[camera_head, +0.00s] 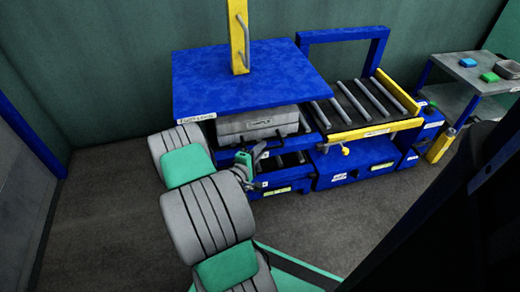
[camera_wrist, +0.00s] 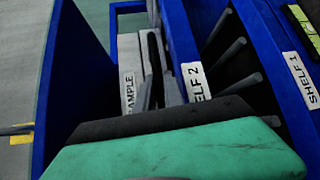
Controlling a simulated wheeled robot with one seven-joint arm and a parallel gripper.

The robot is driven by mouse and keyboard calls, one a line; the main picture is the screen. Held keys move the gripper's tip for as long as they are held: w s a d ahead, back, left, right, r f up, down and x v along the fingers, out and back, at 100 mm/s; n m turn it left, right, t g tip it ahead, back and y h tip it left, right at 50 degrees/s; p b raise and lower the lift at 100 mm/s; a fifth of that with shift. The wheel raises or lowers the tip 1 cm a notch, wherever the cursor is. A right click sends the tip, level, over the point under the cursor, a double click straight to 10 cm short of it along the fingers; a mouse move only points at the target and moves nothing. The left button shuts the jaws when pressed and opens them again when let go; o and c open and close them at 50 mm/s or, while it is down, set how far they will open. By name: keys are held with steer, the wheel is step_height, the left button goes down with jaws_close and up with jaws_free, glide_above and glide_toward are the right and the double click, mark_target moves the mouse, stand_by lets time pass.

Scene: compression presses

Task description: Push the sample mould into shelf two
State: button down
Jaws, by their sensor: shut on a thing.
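The sample mould (camera_head: 262,124) is a grey block with a SAMPLE label. It sits beneath the blue top plate, at the level of shelf two. In the wrist view its labelled face (camera_wrist: 128,85) shows just left of my fingers. The shelf two front bar (camera_wrist: 195,80), with its SHELF 2 label, lies right beside the fingers. My gripper (camera_head: 259,150) is at the mould's lower front edge; its dark fingers (camera_wrist: 152,70) are close together against the mould. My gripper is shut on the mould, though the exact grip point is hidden.
The blue top plate (camera_head: 250,75) overhangs the mould. Shelf one (camera_head: 285,163) with rollers lies below. A yellow-edged roller conveyor (camera_head: 365,105) stands to the right. A grey side table (camera_head: 480,72) holds small blocks at far right. Floor at the left is clear.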

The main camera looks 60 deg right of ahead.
steer(key=c, duration=1.7)
jaws_free()
steer(key=shift+s+d, duration=0.2)
steer(key=shift+s, duration=0.2)
steer(key=shift+c, duration=0.2)
steer(key=shift+w+a, duration=0.1)
steer(key=a+r+p, duration=0.1)
steer(key=a+p, duration=0.1)
steer(key=a, duration=0.5)
steer(key=shift+w+a, duration=0.25)
steer(key=shift+w, duration=0.05)
